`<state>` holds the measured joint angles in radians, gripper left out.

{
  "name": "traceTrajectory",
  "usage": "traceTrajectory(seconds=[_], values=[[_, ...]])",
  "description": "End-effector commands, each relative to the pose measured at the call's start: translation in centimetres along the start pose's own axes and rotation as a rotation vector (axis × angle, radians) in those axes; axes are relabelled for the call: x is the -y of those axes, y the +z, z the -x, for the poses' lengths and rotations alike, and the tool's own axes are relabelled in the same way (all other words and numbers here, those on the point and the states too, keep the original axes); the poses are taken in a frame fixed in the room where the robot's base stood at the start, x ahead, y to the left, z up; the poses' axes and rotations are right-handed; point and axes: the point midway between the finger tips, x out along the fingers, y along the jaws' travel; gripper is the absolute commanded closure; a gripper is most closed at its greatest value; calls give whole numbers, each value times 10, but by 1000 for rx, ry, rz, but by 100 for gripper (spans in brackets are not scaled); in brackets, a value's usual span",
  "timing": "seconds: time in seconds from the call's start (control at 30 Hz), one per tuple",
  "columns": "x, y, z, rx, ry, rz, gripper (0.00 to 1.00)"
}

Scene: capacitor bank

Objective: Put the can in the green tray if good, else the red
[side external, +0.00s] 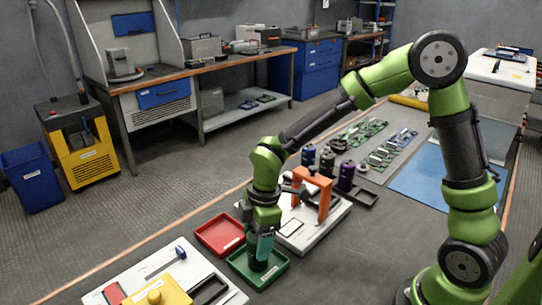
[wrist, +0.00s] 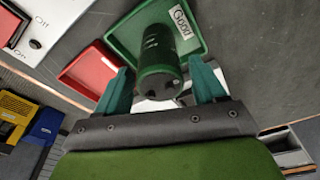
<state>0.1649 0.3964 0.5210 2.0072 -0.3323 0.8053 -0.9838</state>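The dark green can (wrist: 160,62) stands in the green tray (wrist: 125,28), its end with two dark terminals toward the wrist camera. In the side view the can's lower part (side external: 257,263) shows below my gripper, over the tray floor. The green tray (side external: 281,275) has a label reading "Good" in the wrist view. My gripper (wrist: 160,75) has its teal fingers on either side of the can, with narrow gaps showing, so it looks open. The red tray (side external: 221,234) is empty beside the green one; it also shows in the wrist view (wrist: 88,72).
A white tester with an orange frame (side external: 319,196) stands behind the green tray. A white panel with a yellow block (side external: 158,293) lies at the front left. Blue, black and purple cans (side external: 346,176) and several circuit boards (side external: 371,130) lie farther back. The table right of the trays is clear.

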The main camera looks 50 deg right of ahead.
Motion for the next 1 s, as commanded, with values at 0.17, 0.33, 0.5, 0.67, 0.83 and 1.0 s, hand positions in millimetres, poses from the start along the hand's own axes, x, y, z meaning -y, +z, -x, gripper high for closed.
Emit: traceTrajectory(seconds=[0.17, 0.33, 0.5, 0.67, 0.83, 1.0], values=[[0, 0, 0, 0, 0, 0, 24], [0, 0, 2, -1, 1, 0, 24], [-1, -1, 22, -1, 6, -2, 24], [-2, -1, 57, -2, 7, -3, 24], [-1, -1, 92, -2, 6, -1, 24], [-1, 0, 115, -1, 3, -1, 24]])
